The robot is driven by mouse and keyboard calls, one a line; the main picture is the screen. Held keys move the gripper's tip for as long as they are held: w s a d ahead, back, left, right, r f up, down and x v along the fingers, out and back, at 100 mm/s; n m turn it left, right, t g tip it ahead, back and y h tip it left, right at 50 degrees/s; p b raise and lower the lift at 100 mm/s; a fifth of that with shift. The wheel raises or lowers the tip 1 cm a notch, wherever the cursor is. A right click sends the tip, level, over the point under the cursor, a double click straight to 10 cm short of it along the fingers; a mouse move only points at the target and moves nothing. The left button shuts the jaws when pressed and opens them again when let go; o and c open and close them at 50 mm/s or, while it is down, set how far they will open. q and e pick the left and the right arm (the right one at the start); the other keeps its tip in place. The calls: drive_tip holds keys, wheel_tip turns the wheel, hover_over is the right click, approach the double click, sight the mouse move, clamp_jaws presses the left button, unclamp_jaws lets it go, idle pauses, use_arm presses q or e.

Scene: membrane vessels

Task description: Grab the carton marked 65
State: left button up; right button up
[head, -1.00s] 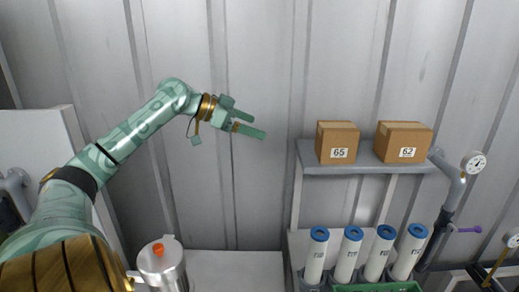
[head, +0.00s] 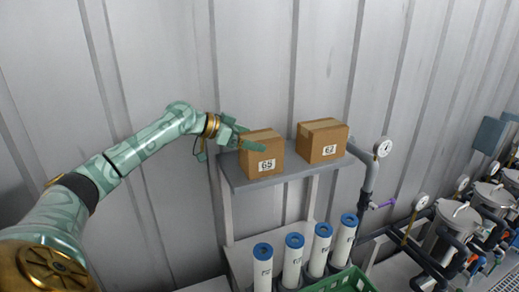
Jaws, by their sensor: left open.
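The carton marked 65 (head: 262,162) is a brown box with a white label, standing upright on the left part of a grey shelf (head: 282,178). My left gripper (head: 246,136) is open at the carton's upper left. One green finger overlaps the carton's upper left part in the picture, and the other shows just beyond its top left edge. I cannot tell whether either finger touches the carton. My right gripper is not in view.
A second carton, marked 62 (head: 322,142), stands to the right on the same shelf, with a gap between them. Below are several white cartridges with blue caps (head: 295,240) and a green crate (head: 345,280). A gauge (head: 383,147) and pipes stand right of the shelf.

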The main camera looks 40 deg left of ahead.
use_arm(q)
drive_tip(key=x, duration=0.2)
drive_tip(key=shift+w+d, duration=0.3)
drive_tip(key=shift+w, duration=0.05)
drive_tip(key=shift+s, duration=0.15)
drive_tip(key=shift+a, duration=0.1)
drive_tip(key=c, duration=1)
drive_tip(key=shift+c, duration=0.2)
